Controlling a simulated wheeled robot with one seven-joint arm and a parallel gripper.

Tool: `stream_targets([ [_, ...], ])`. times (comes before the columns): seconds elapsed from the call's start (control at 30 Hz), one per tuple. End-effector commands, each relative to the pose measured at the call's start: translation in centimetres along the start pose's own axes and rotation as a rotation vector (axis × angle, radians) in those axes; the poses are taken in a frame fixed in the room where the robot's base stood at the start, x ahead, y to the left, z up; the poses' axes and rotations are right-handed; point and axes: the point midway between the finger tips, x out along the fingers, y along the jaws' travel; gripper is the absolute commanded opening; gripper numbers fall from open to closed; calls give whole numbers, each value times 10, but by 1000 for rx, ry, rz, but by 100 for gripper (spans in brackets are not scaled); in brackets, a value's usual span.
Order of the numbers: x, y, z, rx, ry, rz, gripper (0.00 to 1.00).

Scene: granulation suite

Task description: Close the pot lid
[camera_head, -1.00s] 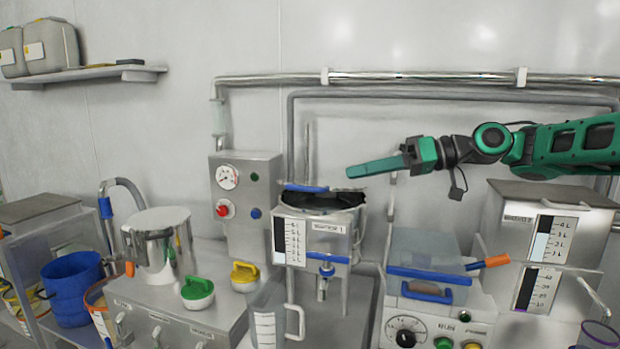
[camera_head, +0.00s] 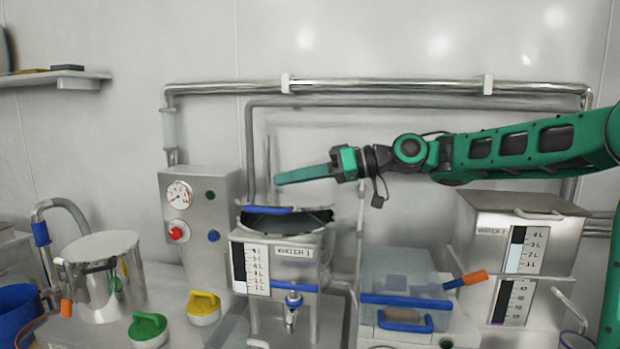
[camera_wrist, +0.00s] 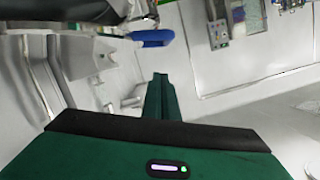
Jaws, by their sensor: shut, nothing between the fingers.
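My gripper (camera_head: 278,180) is shut and empty, its green fingers pointing left just above the open-topped WATER 1 vessel (camera_head: 306,275). The vessel's dark interior shows below its rim, and a blue handle (camera_head: 267,209) lies at the rim's left side, below my fingertips. In the wrist view my gripper (camera_wrist: 160,80) points away from the camera, with a blue handle (camera_wrist: 152,38) just above and left of its tip. A silver pot (camera_head: 100,280) stands at the left with a pale, flat top. I cannot tell whether that top is a separate lid.
A grey control box (camera_head: 198,235) with gauge and buttons stands left of WATER 1. Green (camera_head: 147,328) and yellow (camera_head: 203,306) handled pieces sit in front. A clear-covered box with a blue handle (camera_head: 405,302) and the WATER 2 vessel (camera_head: 520,225) stand right. Pipes run along the back wall.

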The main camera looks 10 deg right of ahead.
Motion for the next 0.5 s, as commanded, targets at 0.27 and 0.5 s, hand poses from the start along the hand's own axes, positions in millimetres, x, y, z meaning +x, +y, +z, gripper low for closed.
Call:
stream_targets([
  [0.27, 25, -1, 25, 2, -2, -2, 0],
  [0.5, 28, -1, 38, -1, -1, -1, 0],
])
